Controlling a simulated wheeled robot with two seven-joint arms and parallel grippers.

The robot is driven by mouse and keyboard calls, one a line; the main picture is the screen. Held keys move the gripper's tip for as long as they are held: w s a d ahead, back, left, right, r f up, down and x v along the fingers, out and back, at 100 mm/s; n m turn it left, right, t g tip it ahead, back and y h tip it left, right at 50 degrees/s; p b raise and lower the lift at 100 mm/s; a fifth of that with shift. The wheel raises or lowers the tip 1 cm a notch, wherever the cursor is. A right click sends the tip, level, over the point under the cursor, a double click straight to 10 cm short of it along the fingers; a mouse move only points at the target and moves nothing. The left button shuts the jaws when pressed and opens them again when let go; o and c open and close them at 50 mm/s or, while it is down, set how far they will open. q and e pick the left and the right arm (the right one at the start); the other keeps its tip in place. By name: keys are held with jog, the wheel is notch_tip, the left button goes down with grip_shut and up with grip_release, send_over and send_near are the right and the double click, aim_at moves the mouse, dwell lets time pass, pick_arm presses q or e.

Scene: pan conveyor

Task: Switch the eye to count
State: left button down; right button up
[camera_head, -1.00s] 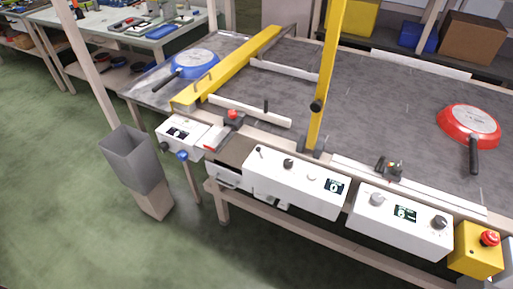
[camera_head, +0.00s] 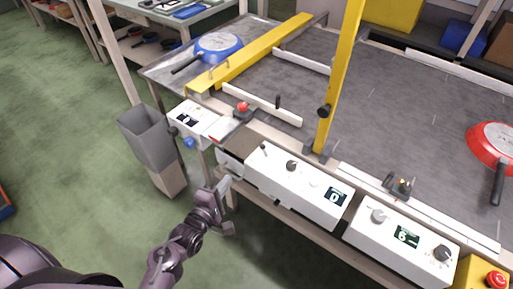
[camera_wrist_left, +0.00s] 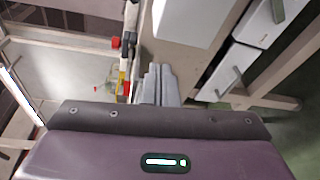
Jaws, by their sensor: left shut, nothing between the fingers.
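A white control box (camera_head: 300,185) on the conveyor's front edge carries a small lever (camera_head: 263,147), a black knob (camera_head: 291,166), a pale button (camera_head: 313,183) and a display (camera_head: 336,197) that seems to read 0. A small black device (camera_head: 400,186), possibly the eye, sits on the rail to the right; I cannot tell which switch belongs to it. My left gripper (camera_head: 223,187) is in front of and below the white box's left end, apart from it. Its grey fingers (camera_wrist_left: 159,84) are shut and empty in the left wrist view. My right gripper is not in view.
A second white box (camera_head: 400,235) with knobs and display stands to the right, beside a yellow box with a red button (camera_head: 495,280). A smaller box (camera_head: 195,118) is at left, above a grey bin (camera_head: 147,138).

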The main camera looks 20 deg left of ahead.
aim_at(252, 159)
pick_arm(q)
jog(key=r, duration=0.1)
jog(key=r+n, duration=0.1)
jog(key=r, duration=0.1)
jog(key=shift+w+a+r+t, duration=0.1)
jog(key=shift+w+a+t, duration=0.1)
jog(key=shift+t, duration=0.2)
jog(key=w+d, duration=0.1)
jog(key=w, duration=0.2)
jog(key=w+d+p, duration=0.1)
jog(key=w+d, duration=0.1)
jog(key=w, duration=0.2)
jog(key=w+d+p, duration=0.1)
jog(key=w, duration=0.2)
jog(key=shift+w+d+r, duration=0.1)
jog(key=shift+w+d, duration=0.1)
jog(key=shift+d, duration=0.4)
